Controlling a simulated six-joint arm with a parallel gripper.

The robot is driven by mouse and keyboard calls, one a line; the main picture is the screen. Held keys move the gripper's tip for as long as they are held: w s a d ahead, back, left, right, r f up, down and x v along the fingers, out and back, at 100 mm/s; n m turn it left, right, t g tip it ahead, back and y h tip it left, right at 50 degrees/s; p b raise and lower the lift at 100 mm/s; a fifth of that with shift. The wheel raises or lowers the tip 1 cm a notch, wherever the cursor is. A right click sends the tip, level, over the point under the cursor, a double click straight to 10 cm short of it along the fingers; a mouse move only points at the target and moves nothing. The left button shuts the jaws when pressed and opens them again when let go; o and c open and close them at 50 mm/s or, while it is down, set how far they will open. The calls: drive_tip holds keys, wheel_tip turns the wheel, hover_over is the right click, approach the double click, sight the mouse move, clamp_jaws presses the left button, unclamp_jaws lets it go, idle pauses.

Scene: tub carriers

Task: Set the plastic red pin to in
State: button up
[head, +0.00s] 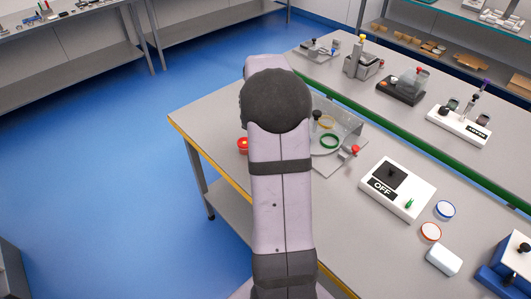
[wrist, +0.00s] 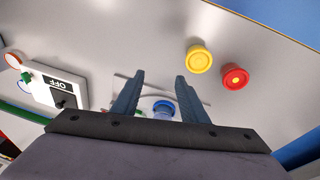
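In the head view, a small red pin (head: 355,150) sticks out at the front right side of a clear carrier (head: 347,126) on the bench. I cannot tell how far in it sits. The carrier has a yellow ring, a green ring (head: 329,142) and a dark knob; my arm hides its left part. In the wrist view, my gripper (wrist: 159,76) is open, with nothing between its fingertips. A blue-topped tub (wrist: 163,107) shows beyond and between the fingers, near the carrier's clear edge. The red pin cannot be made out in the wrist view. My gripper is hidden in the head view.
A red tub (wrist: 235,77) and a yellow tub (wrist: 199,58) stand near the bench edge. A white box marked OFF (head: 398,188) lies right of the carrier, with round lids and a white block (head: 444,259) beyond. Other devices line the back.

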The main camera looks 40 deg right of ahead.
sight(357, 148)
drive_tip(key=shift+n, duration=0.9)
drive_tip(key=shift+w+a+f, duration=0.15)
drive_tip(key=shift+a, duration=0.95)
drive_tip(key=shift+w+a+f, duration=0.1)
drive_tip(key=shift+a, duration=1)
drive_tip(key=shift+c, duration=0.2)
